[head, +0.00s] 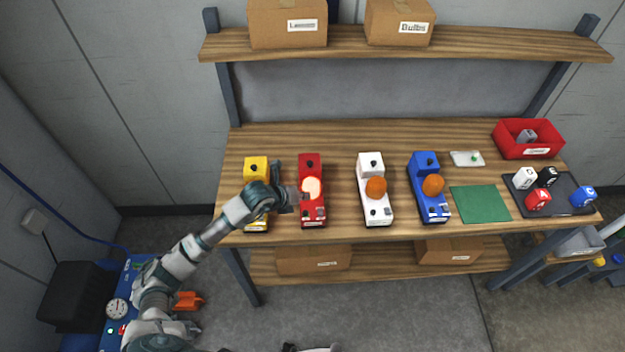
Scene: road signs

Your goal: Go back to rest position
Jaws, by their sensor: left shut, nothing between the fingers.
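My left arm reaches in from the lower left over the wooden workbench (340,145). My left gripper (302,194) is shut and empty, beside the red sign unit (312,217). The red unit carries a pale, glowing round lamp (312,187). The gripper tip is close to that lamp; I cannot tell if they touch. A yellow unit (256,167) stands to the left, partly hidden by my arm. A white unit (371,162) and a blue unit (425,162) stand to the right, each with an orange lamp. My right gripper is not in view.
A green mat (480,204), a black tray (562,203) with several lettered cubes and a red bin (528,151) are on the bench's right. A shelf (345,42) with cardboard boxes (287,22) is above. Open floor (370,315) lies in front.

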